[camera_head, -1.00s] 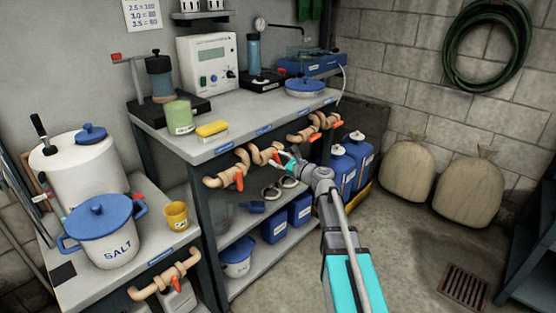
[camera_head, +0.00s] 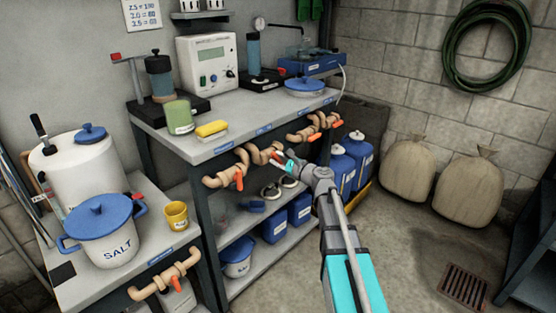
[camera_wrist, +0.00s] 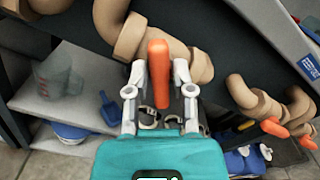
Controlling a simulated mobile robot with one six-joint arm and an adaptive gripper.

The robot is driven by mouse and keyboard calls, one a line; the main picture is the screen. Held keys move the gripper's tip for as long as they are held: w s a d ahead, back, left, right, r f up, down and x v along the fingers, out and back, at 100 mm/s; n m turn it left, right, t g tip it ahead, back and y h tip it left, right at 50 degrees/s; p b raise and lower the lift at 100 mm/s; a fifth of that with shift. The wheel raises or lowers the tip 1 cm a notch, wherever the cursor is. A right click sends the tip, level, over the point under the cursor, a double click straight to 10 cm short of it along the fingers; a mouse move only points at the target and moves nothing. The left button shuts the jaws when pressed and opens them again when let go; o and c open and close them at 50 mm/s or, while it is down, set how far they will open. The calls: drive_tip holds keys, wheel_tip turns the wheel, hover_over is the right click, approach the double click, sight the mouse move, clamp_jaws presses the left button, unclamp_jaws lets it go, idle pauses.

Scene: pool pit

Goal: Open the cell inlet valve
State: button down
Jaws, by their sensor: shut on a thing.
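Beige pipes with orange valve handles run below the front edge of the workbench (camera_head: 190,150). My gripper (camera_head: 281,158) is at the middle pipe under this edge. In the wrist view an upright orange handle (camera_wrist: 158,72) stands between the two pale fingers of my gripper (camera_wrist: 158,88), which are shut on it. The beige pipe (camera_wrist: 190,62) of this valve runs behind the handle. Another orange handle (camera_head: 239,180) hangs to the left, and others (camera_head: 313,137) sit to the right. The blue labels (camera_head: 263,129) are too small to read, so I cannot tell which valve is the cell inlet.
A lower shelf (camera_head: 232,290) holds blue containers (camera_head: 274,226) below the pipes. Blue jugs (camera_head: 355,150) stand right of the bench. A low stand with a salt pot (camera_head: 105,240) is at the left. Sacks (camera_head: 468,192) lean on the wall. Floor at the front right is clear.

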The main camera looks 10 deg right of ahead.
drive_tip(key=n, duration=0.5)
drive_tip(key=shift+s+a+f, duration=0.1)
drive_tip(key=shift+a+f, duration=0.05)
drive_tip(key=n, duration=0.6)
drive_tip(key=shift+f+b, duration=0.2)
drive_tip(key=shift+b, duration=0.1)
drive_tip(key=shift+a, duration=0.1)
drive_tip(key=c, duration=0.6)
unclamp_jaws()
drive_tip(key=shift+s, duration=0.1)
drive_tip(key=v, duration=1.2)
